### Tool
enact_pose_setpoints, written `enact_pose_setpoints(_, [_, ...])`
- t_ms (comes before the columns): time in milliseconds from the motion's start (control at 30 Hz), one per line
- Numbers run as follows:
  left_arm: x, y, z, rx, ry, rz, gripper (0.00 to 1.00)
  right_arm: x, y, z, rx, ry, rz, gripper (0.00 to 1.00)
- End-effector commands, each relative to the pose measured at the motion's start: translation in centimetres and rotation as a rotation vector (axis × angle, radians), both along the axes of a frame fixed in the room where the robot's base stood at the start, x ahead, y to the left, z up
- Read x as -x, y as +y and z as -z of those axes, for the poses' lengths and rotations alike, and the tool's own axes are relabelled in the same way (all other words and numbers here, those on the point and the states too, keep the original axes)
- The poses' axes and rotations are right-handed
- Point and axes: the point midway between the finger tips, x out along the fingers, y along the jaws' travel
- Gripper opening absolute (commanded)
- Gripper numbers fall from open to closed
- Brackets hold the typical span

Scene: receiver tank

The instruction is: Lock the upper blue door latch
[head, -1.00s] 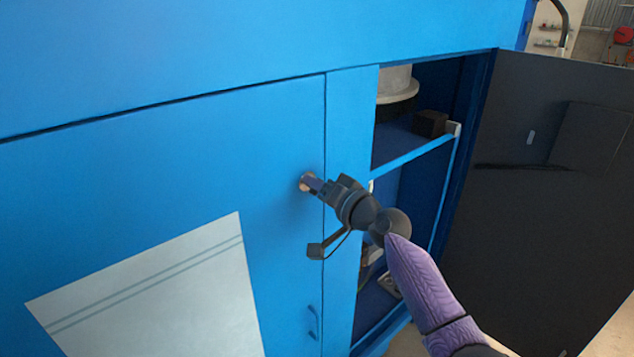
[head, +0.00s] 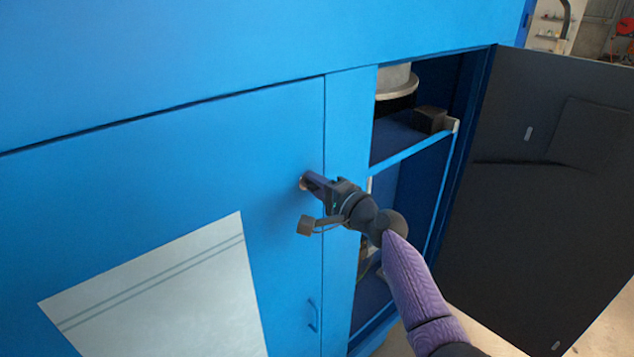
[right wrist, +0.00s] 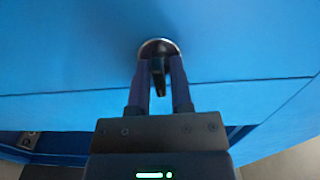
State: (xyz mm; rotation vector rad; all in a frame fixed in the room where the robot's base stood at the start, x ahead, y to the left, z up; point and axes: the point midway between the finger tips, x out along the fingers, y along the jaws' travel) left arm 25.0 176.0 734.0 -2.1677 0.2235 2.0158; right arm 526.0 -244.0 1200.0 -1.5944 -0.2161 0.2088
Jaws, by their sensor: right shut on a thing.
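The upper latch (head: 303,184) is a small round metal fitting on the blue door (head: 200,170), near its right edge. In the right wrist view the latch (right wrist: 158,47) shows as a silver ring with a dark handle (right wrist: 158,75) standing out of it. My right gripper (head: 312,184) reaches it from the right. Its two fingers also show in the right wrist view (right wrist: 160,80), one on each side of the dark handle, shut on it. The fingers hide most of the latch in the head view. My left gripper is not in view.
A lower handle (head: 313,316) sits on the same door, below the latch. To the right an open compartment (head: 400,200) has a shelf, and a dark door (head: 550,190) stands swung open. A pale panel (head: 165,290) is on the blue door.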

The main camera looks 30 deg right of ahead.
Motion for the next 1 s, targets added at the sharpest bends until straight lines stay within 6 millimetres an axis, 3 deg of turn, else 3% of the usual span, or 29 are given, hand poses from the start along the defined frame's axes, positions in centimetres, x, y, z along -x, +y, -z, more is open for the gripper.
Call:
enact_pose_setpoints(633, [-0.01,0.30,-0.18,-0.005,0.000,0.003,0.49,0.00,-0.02,0.07,-0.048,0.014,0.000,0.00])
enact_pose_setpoints(667, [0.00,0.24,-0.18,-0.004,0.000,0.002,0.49,0.00,-0.02,0.07,-0.048,0.014,0.000,0.28])
enact_pose_setpoints(767, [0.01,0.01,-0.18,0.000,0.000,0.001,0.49,0.00,-0.02,0.07,-0.048,0.014,0.000,0.49])
enact_pose_setpoints(1000, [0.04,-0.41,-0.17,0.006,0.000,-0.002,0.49,0.01,-0.01,0.04,-0.047,0.013,0.000,0.49])
